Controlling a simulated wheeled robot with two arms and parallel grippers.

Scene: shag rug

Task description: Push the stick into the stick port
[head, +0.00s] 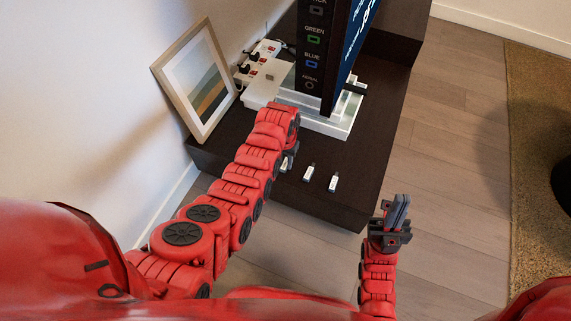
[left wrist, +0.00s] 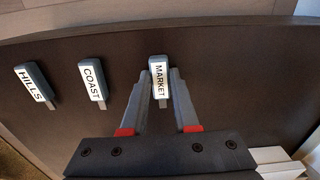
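A white-and-grey stick labelled MARKET (left wrist: 159,78) lies on the dark cabinet top. My left gripper (left wrist: 160,76) is open with a finger on each side of it; the side gaps are very narrow. In the head view my left gripper (head: 288,160) is mostly hidden under its wrist, with part of a stick beside it. Sticks labelled COAST (left wrist: 93,80) and HILLS (left wrist: 35,82) lie apart; both show in the head view. The screen's side panel (head: 312,55) bears ports marked GREEN, BLUE and AERIAL; I cannot make out the stick port. My right gripper (head: 398,211) looks shut and empty.
The dark cabinet (head: 340,208) ends at a front edge just beyond the sticks. The screen stands on a white base (head: 335,124). A white box (head: 263,88), a power strip (head: 265,50) with plugs and a leaning framed picture (head: 197,80) are near the wall.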

